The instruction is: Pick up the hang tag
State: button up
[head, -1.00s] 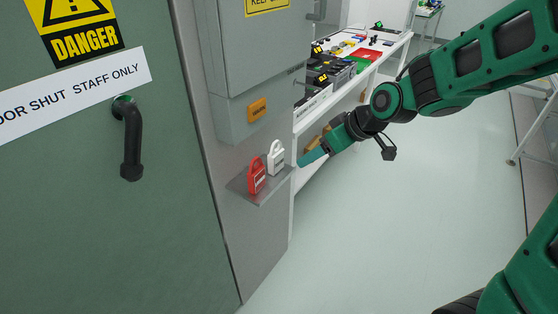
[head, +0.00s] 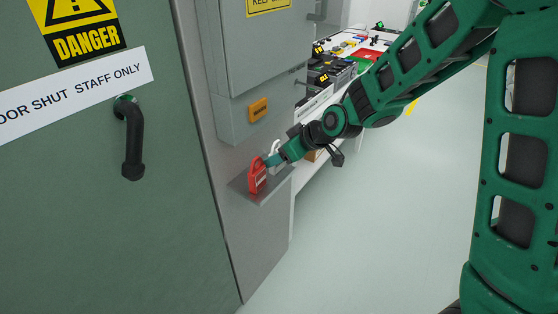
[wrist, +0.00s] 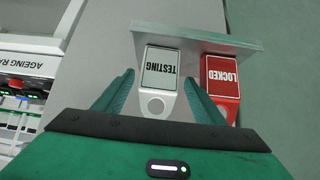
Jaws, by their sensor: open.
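Two hang tags stand side by side on a small grey shelf (head: 279,184). The white tag (wrist: 160,68) reads TESTING and the red tag (wrist: 221,75) reads LOCKED; both appear upside down in the wrist view. My gripper (wrist: 159,78) is open, with one finger on each side of the white tag. Its right finger is in the narrow space between the two tags. I cannot tell whether either finger touches a tag. In the head view my gripper (head: 271,160) hides much of the white tag, while the red tag (head: 257,178) shows in front.
A green door (head: 80,220) with a black handle (head: 132,140) is at the left. A grey cabinet (head: 262,60) hangs above the shelf. A white bench (head: 316,106) with several coloured items stands behind. The floor at the right is clear.

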jog(key=shift+x, duration=1.7)
jog(key=c, duration=1.1)
jog(key=shift+r, duration=0.1)
jog(key=shift+d+r, duration=0.2)
jog(key=shift+r, duration=0.15)
notch_tip(320, 180, up, 7)
jog(key=s+d, duration=0.4)
jog(key=d, duration=0.1)
jog(key=s+d, duration=0.4)
jog(key=d, duration=0.1)
jog(key=s+d+f, duration=0.1)
jog(key=s+d, duration=0.3)
jog(key=d, duration=0.1)
jog(key=shift+s+d, duration=0.1)
jog(key=shift+d, duration=0.1)
